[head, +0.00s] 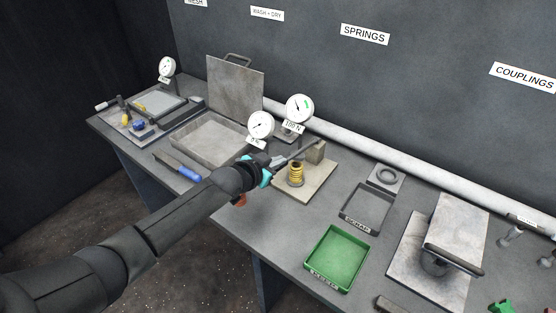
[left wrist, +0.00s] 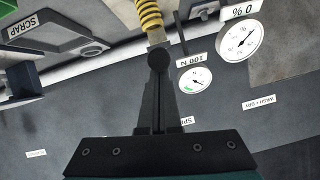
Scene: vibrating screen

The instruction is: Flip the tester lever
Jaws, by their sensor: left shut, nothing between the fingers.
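The spring tester is a beige plate (head: 318,183) on the bench with a block post (head: 315,152) and a yellow coil spring (head: 296,174) standing upright. A thin dark bar, seemingly the tester lever (head: 306,147), runs from the post over the spring toward my left gripper (head: 277,163). My left gripper is shut and empty, beside the spring. In the left wrist view the shut fingertips (left wrist: 158,60) lie just below the spring (left wrist: 150,18), with the dark bar (left wrist: 181,32) to their right. I cannot tell whether they touch it. My right gripper is not seen.
A 100 N gauge (head: 299,108) and a 0 % gauge (head: 260,125) stand behind. A shallow grey tray (head: 203,141) lies left; a blue-handled tool (head: 188,173) lies before it. A dark scrap tray (head: 366,208) and green tray (head: 337,258) are right.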

